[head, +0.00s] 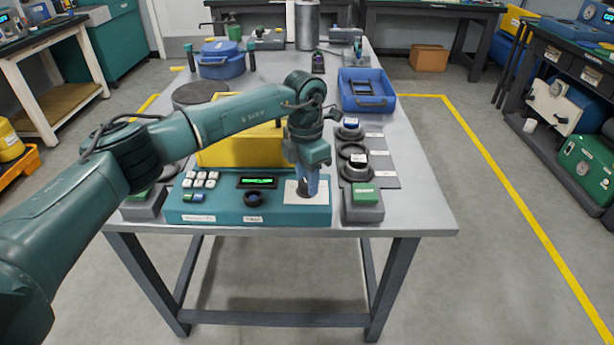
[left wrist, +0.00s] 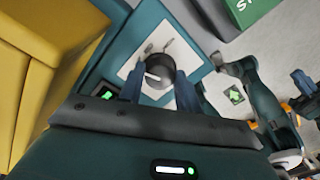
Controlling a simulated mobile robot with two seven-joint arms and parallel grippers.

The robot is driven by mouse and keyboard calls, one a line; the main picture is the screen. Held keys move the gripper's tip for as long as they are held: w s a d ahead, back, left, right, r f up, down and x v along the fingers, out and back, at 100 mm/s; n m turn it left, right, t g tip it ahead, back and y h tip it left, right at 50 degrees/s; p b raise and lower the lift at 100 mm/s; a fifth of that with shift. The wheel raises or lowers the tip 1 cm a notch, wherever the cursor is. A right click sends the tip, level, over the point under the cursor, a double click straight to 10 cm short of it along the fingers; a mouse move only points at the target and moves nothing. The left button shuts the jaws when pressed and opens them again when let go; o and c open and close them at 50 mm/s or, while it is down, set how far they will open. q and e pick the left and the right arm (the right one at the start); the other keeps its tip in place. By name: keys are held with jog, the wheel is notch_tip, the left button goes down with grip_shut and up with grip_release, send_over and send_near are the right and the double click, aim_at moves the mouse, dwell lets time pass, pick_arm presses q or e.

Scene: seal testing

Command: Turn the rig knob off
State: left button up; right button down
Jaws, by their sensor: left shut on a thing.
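The rig is a teal console (head: 225,214) at the table's near edge. On its right end is a white plate (head: 291,192) that carries the knob. The knob (left wrist: 161,68) is dark and round with a white pointer line, clear in the left wrist view; small marks on the plate beside it are too small to read. My left gripper (head: 307,192) points down over the plate, and its blue fingers (left wrist: 159,92) are shut on the knob, one on each side. In the head view the gripper hides most of the knob.
The console also has white keys (head: 201,179), a lit green display (head: 258,181) and a round dark dial (head: 254,198). A grey box with a green top (head: 363,194) stands close on the right. A yellow block (head: 235,150) is behind. A blue tray (head: 367,92) is farther back.

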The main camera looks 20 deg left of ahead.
aim_at(303, 182)
pick_arm(q)
jog(key=shift+c, duration=0.3)
jog(key=n+p, duration=0.1)
jog(key=n, duration=0.2)
jog(key=shift+r+n, duration=0.1)
jog(key=shift+n, duration=0.3)
jog(key=shift+a+n+p, duration=0.1)
jog(key=shift+n+p, duration=0.45)
jog(key=shift+n, duration=1.55)
jog(key=o, duration=1)
jog(key=shift+c, duration=0.2)
notch_tip(303, 182, up, 13)
jog(key=shift+a, duration=0.3)
